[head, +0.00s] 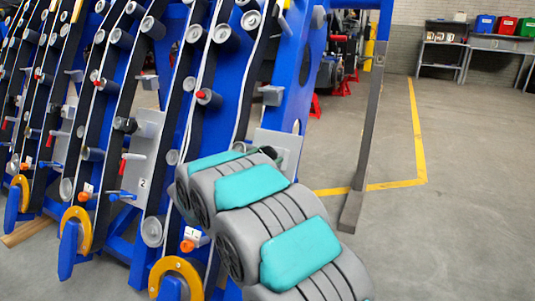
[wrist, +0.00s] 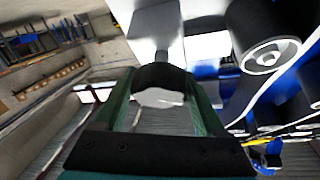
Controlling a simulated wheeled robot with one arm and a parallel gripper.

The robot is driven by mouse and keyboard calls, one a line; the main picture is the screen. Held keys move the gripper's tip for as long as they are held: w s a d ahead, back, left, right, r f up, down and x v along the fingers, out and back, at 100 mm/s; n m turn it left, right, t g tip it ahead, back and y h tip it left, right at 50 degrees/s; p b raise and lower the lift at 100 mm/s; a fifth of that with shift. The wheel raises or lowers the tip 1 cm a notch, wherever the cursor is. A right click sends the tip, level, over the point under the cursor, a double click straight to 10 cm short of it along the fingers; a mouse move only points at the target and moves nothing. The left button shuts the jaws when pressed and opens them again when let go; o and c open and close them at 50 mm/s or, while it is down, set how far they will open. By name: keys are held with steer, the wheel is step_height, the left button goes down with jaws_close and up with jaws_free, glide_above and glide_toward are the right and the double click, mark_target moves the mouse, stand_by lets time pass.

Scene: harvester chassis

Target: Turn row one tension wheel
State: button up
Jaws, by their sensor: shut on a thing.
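The row one tension wheel, a small black round knob (wrist: 160,77), sits between my gripper's two green fingers in the wrist view. My gripper (wrist: 164,90) is shut on it. A shaft joins the wheel to a grey block (wrist: 145,30) just beyond. In the head view, my grey and teal arm reaches to a light grey plate (head: 276,141) on the nearest blue row, and my gripper (head: 287,156) shows as a dark green bit beside that plate. The wheel is mostly hidden there by my arm and gripper.
Row two has a similar black wheel (head: 126,125) beside a grey plate marked 2 (head: 143,165). Yellow curved handles (head: 178,268) stand low on the rows. A grey post (head: 366,130) rises at right. Open floor (head: 470,200) lies to the right.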

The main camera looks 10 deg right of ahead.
steer(key=m+g+h, duration=0.1)
steer(key=m+g, duration=0.1)
steer(key=m, duration=0.2)
steer(key=shift+a+r+m+p, duration=0.1)
steer(key=shift+m+p, duration=0.3)
steer(key=shift+m+g, duration=1.3)
steer(key=shift+m, duration=0.8)
steer(key=shift+p, duration=0.3)
steer(key=o, duration=1.3)
steer(key=shift+b+v, duration=0.3)
steer(key=shift+v, duration=3.55)
